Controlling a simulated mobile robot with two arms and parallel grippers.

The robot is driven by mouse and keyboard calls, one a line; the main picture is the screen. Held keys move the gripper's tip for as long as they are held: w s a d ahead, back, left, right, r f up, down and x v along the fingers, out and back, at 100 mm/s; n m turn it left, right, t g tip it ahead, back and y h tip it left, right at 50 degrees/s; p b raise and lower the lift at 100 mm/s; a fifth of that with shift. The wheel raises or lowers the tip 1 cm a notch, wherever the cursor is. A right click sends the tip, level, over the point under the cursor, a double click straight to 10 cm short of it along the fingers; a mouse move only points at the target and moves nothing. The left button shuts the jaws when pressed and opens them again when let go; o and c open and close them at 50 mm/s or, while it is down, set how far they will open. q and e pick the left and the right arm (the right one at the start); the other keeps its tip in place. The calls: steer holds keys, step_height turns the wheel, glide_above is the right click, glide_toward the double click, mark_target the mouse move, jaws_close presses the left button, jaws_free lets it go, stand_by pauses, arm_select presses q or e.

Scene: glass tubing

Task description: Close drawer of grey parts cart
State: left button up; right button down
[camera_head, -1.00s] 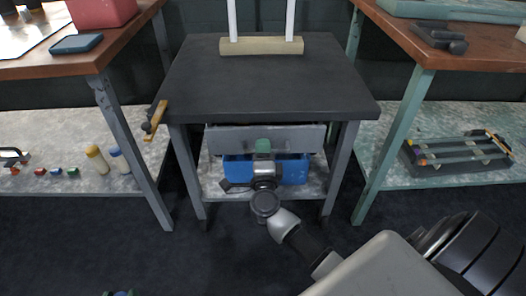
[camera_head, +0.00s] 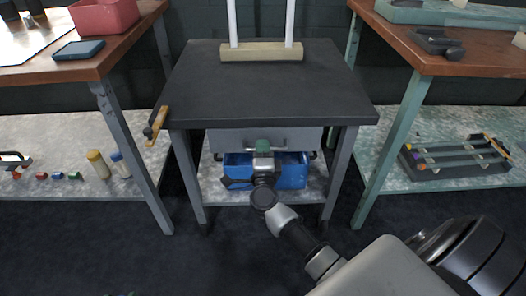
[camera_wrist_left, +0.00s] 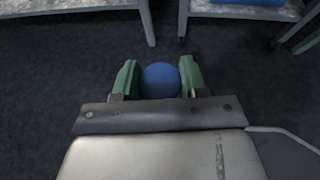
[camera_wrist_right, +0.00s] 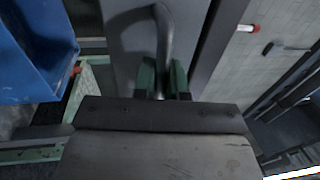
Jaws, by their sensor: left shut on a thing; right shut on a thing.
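The grey parts cart (camera_head: 270,85) stands in the middle of the head view. Its grey drawer front (camera_head: 230,138) sits below the dark top, near the front legs; I cannot tell whether it is flush. My right gripper (camera_head: 263,150) is at the middle of the drawer front. In the right wrist view, the green fingers of this gripper (camera_wrist_right: 163,82) are shut on the curved grey drawer handle (camera_wrist_right: 163,35). In the left wrist view, my left gripper (camera_wrist_left: 160,82) is shut on a blue round thing (camera_wrist_left: 160,80) above the dark floor, away from the cart.
A blue bin (camera_head: 292,172) stands on the cart's lower shelf, under the drawer. Workbenches (camera_head: 72,66) (camera_head: 440,50) flank the cart on both sides. The floor in front is clear at left.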

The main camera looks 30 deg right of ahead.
steer(key=shift+w+d+r, duration=0.1)
arm_select(q)
steer(key=shift+w+f, duration=0.1)
steer(key=shift+w, duration=0.05)
arm_select(e)
steer(key=c, duration=1.2)
jaws_free()
steer(key=shift+w, duration=0.15)
arm_select(q)
steer(key=shift+r+p, duration=0.7)
steer(key=shift+r, duration=0.05)
arm_select(e)
steer(key=v, duration=1.2)
